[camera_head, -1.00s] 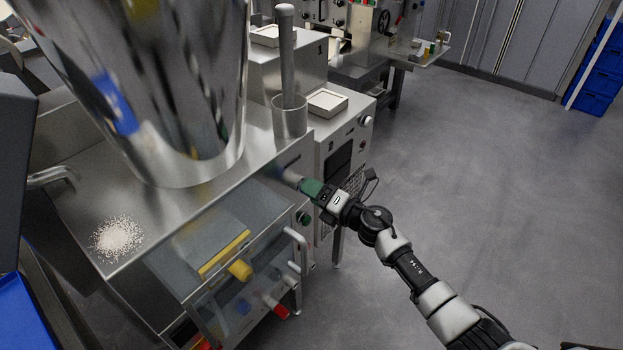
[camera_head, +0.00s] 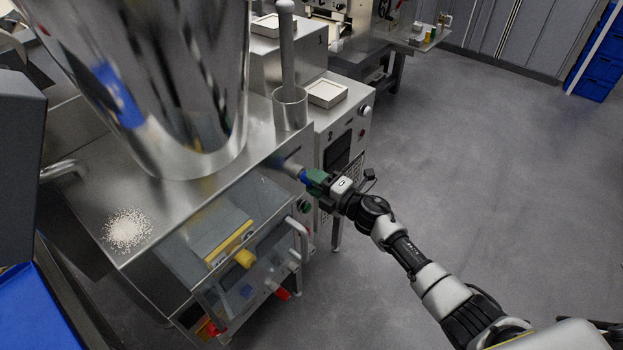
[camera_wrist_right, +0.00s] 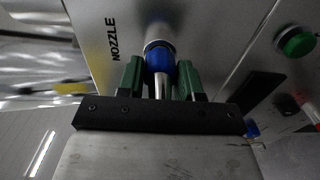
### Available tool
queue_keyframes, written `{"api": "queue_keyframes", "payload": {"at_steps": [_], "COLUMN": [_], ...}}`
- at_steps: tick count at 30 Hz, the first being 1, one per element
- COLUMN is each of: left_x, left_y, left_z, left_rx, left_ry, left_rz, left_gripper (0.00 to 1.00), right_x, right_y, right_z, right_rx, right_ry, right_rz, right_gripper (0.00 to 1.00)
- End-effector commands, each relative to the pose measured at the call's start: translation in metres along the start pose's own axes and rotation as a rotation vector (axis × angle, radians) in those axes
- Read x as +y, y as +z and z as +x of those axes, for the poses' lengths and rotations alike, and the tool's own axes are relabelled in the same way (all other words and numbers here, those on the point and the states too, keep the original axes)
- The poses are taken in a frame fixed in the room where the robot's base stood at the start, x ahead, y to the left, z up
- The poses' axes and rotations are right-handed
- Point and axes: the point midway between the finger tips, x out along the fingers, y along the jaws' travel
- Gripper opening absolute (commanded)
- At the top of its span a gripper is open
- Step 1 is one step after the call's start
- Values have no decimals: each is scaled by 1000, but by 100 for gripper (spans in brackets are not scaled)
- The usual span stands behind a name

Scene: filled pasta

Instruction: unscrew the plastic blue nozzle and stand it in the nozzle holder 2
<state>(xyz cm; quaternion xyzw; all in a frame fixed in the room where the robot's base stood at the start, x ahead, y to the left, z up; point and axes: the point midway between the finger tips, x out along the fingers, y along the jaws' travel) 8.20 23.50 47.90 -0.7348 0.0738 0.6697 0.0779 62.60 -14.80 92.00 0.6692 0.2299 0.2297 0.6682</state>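The blue nozzle (camera_wrist_right: 160,68) sits at the end of a metal outlet on the machine's side. It also shows in the head view (camera_head: 305,176). My right gripper (camera_head: 312,178) is at the nozzle. In the right wrist view its green fingers (camera_wrist_right: 160,75) lie on either side of the blue part, and a thin silver tip points back between them. Whether they touch it is unclear. A shallow square white tray (camera_head: 327,93) tops the unit behind, which bears a small mark like a 2. I cannot tell if it is the nozzle holder. My left gripper is not in view.
A large steel hopper (camera_head: 165,80) stands on the steel machine top. A metal cup (camera_head: 290,110) with a rod is near its corner. White granules (camera_head: 127,231) lie on the top. Floor to the right is clear.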

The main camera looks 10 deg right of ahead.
Motion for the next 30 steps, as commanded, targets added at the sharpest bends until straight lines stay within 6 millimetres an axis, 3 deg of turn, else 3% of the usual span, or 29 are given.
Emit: {"api": "queue_keyframes", "payload": {"at_steps": [1, 5, 8, 15, 19, 30], "left_x": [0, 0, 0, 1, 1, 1], "left_y": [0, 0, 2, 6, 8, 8], "left_z": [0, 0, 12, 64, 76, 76], "left_rx": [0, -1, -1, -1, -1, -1], "left_ry": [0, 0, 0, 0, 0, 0], "left_rz": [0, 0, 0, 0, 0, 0], "left_gripper": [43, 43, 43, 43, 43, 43], "right_x": [0, 0, -5, -9, -5, -2], "right_y": [0, 0, 0, 0, 0, 0], "right_z": [0, 0, 0, -1, -1, -1], "right_rx": [0, 0, 2, 1, 1, 1], "right_ry": [0, 0, 1, 4, 2, -1], "right_rz": [0, -3, -90, -689, -933, -1022], "right_gripper": [23, 6, 6, 6, 6, 6]}}
